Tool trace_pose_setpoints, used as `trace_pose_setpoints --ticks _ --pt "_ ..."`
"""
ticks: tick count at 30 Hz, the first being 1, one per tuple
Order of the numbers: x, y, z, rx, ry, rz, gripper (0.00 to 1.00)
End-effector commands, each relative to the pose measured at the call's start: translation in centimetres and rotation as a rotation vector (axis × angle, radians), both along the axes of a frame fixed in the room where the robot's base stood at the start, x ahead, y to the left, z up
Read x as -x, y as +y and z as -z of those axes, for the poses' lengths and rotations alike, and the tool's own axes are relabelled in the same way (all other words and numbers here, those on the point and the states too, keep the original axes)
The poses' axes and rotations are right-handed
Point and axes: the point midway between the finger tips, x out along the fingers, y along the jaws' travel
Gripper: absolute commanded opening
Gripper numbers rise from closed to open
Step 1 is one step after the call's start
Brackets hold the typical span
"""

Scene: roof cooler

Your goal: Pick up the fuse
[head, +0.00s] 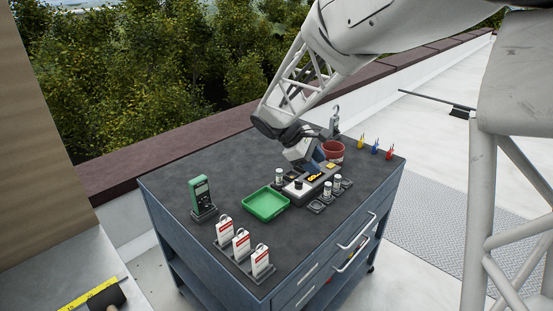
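Several small pale, dark-capped cylinders that look like fuses stand on the cart top. One (279,175) is at the left end of a light block (296,193). Two more, a front one (327,189) and a back one (337,182), stand upright in a dark holder (316,207) to the right. My gripper (312,172) is low over the block, among these cylinders. Its fingers are small and partly hidden by its own body, so I cannot tell whether it is open or touching anything.
A green tray (265,204) lies left of the block. A green meter (201,193) stands at the left, with several white-and-red tags (241,243) in front. A red cup (333,151) and coloured pegs (375,149) are behind. The dark cart top (330,235) is clear at front right.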

Motion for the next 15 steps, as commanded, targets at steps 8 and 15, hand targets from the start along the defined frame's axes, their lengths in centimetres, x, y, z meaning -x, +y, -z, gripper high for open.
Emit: trace_pose_setpoints --ticks 8,15 --pt "-5.9 3.3 3.4 0.130 0.102 -0.148 0.40" --pt "-10.6 6.5 6.6 0.245 0.186 -0.269 0.40"
